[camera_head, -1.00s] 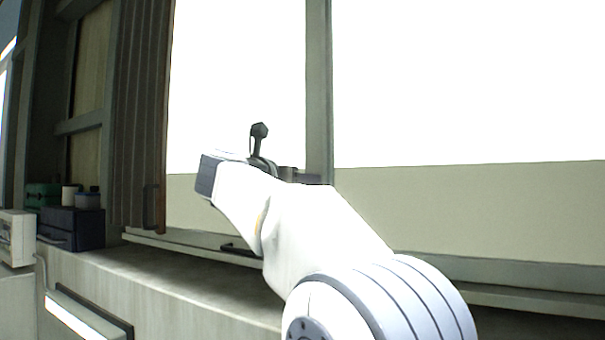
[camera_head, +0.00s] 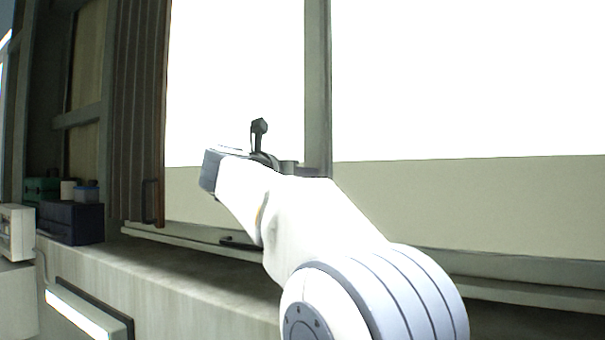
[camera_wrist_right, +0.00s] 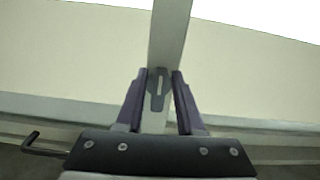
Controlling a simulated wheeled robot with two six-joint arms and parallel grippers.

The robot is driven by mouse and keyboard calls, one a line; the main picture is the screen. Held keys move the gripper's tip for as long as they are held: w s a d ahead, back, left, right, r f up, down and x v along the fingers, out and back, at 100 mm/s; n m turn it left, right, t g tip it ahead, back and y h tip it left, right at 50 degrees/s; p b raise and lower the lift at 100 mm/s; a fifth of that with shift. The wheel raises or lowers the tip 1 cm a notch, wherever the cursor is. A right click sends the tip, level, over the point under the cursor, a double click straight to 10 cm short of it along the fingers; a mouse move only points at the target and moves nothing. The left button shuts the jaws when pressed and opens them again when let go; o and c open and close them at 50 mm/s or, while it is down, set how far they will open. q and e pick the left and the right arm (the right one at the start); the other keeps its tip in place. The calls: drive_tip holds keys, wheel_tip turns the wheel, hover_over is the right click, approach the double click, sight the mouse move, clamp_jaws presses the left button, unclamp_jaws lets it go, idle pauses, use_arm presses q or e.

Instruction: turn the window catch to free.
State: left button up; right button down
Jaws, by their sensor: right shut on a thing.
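The window catch (camera_wrist_right: 157,102) is a small dark grey plate with a pale slot, on the upright window bar. My right gripper (camera_wrist_right: 159,80) has its two dark fingers on either side of the catch and is shut on it. My left gripper is not in view.
A dark pull handle (camera_wrist_right: 32,146) sits low on the window frame, left of the gripper. The concrete sill (camera_head: 170,270) runs below. A dark blue box (camera_head: 72,222) and small containers stand at far left. A folded brown shutter (camera_head: 140,110) borders the window.

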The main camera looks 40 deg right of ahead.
drive_tip(key=shift+f+n, duration=0.1)
drive_tip(key=shift+n, duration=0.2)
drive_tip(key=shift+w+a+f+n+p, duration=0.1)
drive_tip(key=shift+w+f+n+p, duration=0.2)
drive_tip(key=shift+n+p, duration=1.7)
drive_tip(key=shift+w+a+f+n+p, duration=0.15)
drive_tip(key=shift+f+n+p, duration=0.25)
drive_tip(key=shift+n, duration=3.15)
drive_tip(key=shift+w+a+f+n+p, duration=0.1)
drive_tip(key=shift+w+f+n+p, duration=0.2)
drive_tip(key=shift+n+p, duration=1.7)
drive_tip(key=shift+n+b, duration=0.75)
drive_tip(key=shift+n, duration=0.2)
drive_tip(key=c, duration=0.8)
unclamp_jaws()
drive_tip(key=shift+d, duration=0.1)
drive_tip(key=shift+o, duration=0.2)
drive_tip(key=shift+r, duration=0.1)
